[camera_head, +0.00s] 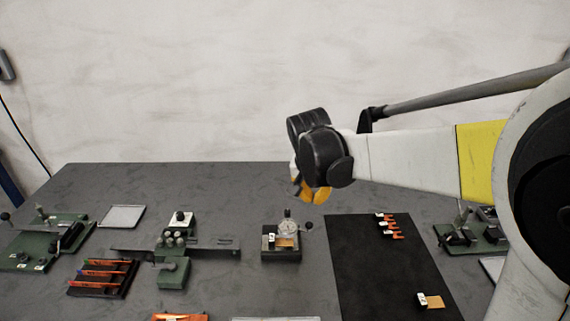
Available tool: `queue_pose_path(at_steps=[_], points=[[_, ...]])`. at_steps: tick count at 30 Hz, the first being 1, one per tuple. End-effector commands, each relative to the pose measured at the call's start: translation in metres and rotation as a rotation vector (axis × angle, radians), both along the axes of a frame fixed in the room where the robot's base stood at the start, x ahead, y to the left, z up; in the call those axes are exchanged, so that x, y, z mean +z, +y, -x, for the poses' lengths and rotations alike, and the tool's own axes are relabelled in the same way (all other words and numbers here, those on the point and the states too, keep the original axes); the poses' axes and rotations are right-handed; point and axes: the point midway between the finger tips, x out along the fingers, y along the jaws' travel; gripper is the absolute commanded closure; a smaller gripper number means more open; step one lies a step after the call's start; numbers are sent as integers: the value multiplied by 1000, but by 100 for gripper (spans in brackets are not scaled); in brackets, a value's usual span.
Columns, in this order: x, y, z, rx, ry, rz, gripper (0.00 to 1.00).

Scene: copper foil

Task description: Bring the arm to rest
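My arm (410,162) reaches in from the right edge, white with a yellow band and a dark wrist joint. My gripper (312,192) is at its end, mostly hidden behind the dark wrist.
The grey table (240,190) carries a small dial device (287,240) below the gripper, a black mat (370,270) with small orange and white parts, green fixtures (172,272) and a rack with orange strips (100,278). A pale wall stands behind.

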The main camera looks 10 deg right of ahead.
Motion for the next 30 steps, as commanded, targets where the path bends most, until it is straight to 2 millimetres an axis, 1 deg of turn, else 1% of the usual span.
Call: queue_pose_path(at_steps=[2, 5, 8, 9, 13, 15, 18, 21, 25, 30], points=[[3, 0, 4, 8, -3, -1, 100], [13, 0, 21, 46, -17, -2, 100], [27, 0, 51, 119, -43, -4, 100], [32, 1, 66, 154, -57, -3, 100], [42, 3, 116, 274, -110, 5, 100], [43, 5, 142, 335, -141, 14, 100], [39, 8, 173, 413, -182, 32, 100], [32, 10, 195, 472, -216, 48, 100], [25, 12, 212, 519, -245, 64, 100], [22, 13, 217, 538, -255, 72, 100]])
